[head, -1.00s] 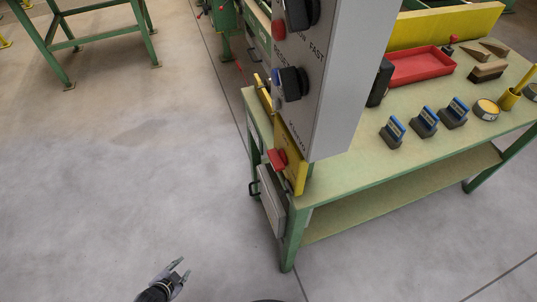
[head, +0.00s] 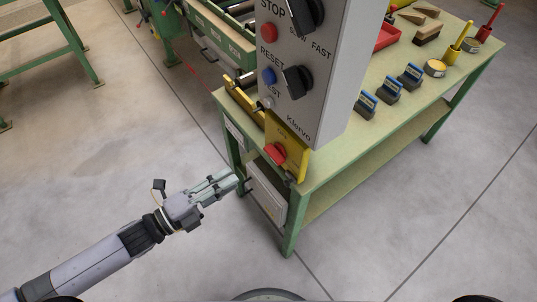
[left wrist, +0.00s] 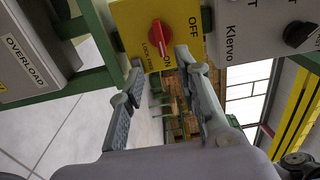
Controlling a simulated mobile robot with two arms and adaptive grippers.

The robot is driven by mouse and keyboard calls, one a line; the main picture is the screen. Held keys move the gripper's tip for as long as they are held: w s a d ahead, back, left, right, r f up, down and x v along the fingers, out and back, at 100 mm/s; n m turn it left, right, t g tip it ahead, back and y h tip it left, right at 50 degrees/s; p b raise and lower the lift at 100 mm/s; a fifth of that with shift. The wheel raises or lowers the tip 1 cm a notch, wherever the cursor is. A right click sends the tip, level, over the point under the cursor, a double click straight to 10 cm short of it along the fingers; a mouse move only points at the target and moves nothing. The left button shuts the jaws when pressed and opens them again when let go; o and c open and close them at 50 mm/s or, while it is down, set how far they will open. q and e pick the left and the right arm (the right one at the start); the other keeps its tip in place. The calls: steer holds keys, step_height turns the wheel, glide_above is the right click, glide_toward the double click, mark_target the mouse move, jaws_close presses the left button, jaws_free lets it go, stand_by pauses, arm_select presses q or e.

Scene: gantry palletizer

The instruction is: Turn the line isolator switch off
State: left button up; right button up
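The line isolator switch is a red rotary knob (head: 275,152) on a yellow plate (head: 290,140), below the grey control box. In the left wrist view the red knob (left wrist: 159,35) is ahead, between the fingertips in the picture. Its plate (left wrist: 133,18) reads ON, OFF and LOCK HERE; one end of the knob's handle lies near ON. My left gripper (head: 235,180) is to the left of and below the switch in the head view. Its fingers (left wrist: 160,60) are spread apart with nothing between them and do not appear to touch the knob. My right gripper is not in view.
The grey control box (head: 310,100) with buttons and black knobs overhangs the switch. A grey OVERLOAD box (left wrist: 25,50) is beside it. Open floor lies left.

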mark_target(270, 157)
arm_select(q)
steer(key=p+x, duration=0.2)
steer(key=x, duration=0.9)
steer(key=shift+w+d, duration=0.45)
steer(key=shift+d, duration=0.1)
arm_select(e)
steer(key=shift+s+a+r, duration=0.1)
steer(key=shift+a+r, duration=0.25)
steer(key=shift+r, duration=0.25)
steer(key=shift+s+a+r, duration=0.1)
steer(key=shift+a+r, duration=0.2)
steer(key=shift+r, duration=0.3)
arm_select(q)
steer(key=shift+c, duration=0.5)
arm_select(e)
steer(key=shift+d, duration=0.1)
arm_select(q)
steer(key=shift+c, duration=0.6)
jaws_close()
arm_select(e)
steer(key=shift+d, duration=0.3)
